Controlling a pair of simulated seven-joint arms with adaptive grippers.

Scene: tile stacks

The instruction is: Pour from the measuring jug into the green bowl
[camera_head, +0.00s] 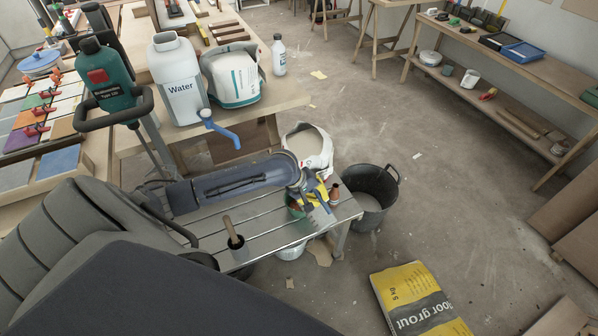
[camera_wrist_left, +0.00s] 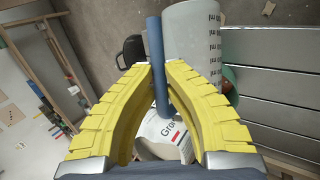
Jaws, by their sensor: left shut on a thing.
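My left gripper (camera_head: 316,190) has yellow fingers and is over the far right end of a slatted metal bench. In the left wrist view the fingers (camera_wrist_left: 160,72) are shut on the blue handle of the measuring jug (camera_wrist_left: 194,40), a pale translucent vessel with dark scale marks. The green bowl (camera_head: 295,209) shows only in part, just left of and below the fingers. A sliver of it (camera_wrist_left: 231,77) shows beside the jug in the wrist view. I cannot tell what the jug holds. My right gripper is not in view.
A yellow grout bag (camera_head: 415,298) lies on the floor.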

